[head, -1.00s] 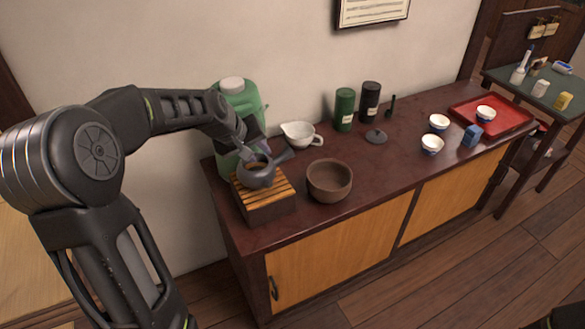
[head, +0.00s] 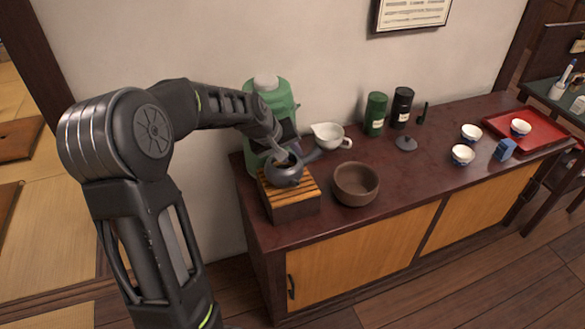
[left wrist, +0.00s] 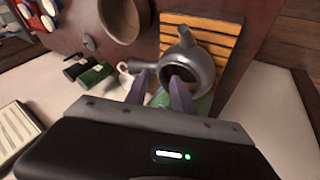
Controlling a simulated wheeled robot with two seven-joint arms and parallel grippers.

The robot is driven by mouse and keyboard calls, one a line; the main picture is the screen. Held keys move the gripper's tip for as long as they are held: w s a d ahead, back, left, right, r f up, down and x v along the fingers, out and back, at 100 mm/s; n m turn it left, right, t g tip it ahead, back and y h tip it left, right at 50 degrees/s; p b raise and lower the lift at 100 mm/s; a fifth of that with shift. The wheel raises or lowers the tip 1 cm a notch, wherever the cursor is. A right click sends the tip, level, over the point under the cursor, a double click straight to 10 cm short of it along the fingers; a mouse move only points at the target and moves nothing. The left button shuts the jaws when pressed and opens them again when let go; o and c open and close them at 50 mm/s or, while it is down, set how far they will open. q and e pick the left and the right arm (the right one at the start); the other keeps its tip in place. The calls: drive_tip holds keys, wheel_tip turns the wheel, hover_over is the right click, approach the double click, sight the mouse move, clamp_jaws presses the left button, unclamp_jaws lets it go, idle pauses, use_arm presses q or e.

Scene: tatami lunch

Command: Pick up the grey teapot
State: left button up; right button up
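The grey teapot (head: 286,176) stands upright on a slatted wooden stand (head: 291,203) at the left end of the cabinet. Its lid is off, and its side handle points right and back. My left gripper (head: 279,154) is at the teapot's rim, coming down from the upper left. In the left wrist view, the teapot (left wrist: 197,66) lies just beyond the fingertips (left wrist: 160,76). The fingers are apart, one beside the pot near the handle, the other over its opening. I cannot tell whether they touch the wall. My right gripper is out of view.
A green dispenser (head: 270,98) stands close behind the teapot. A brown bowl (head: 356,184) is to its right, a white pouring cup (head: 328,136) behind right. Canisters (head: 376,114), a dark lid (head: 405,143), cups and a red tray (head: 546,137) are further right.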

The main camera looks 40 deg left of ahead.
sight(295, 159)
use_arm(q)
drive_tip(key=p+x, duration=0.1)
drive_tip(key=x, duration=0.4)
drive_tip(key=shift+f, duration=0.1)
idle(0.4)
clamp_jaws()
idle(1.3)
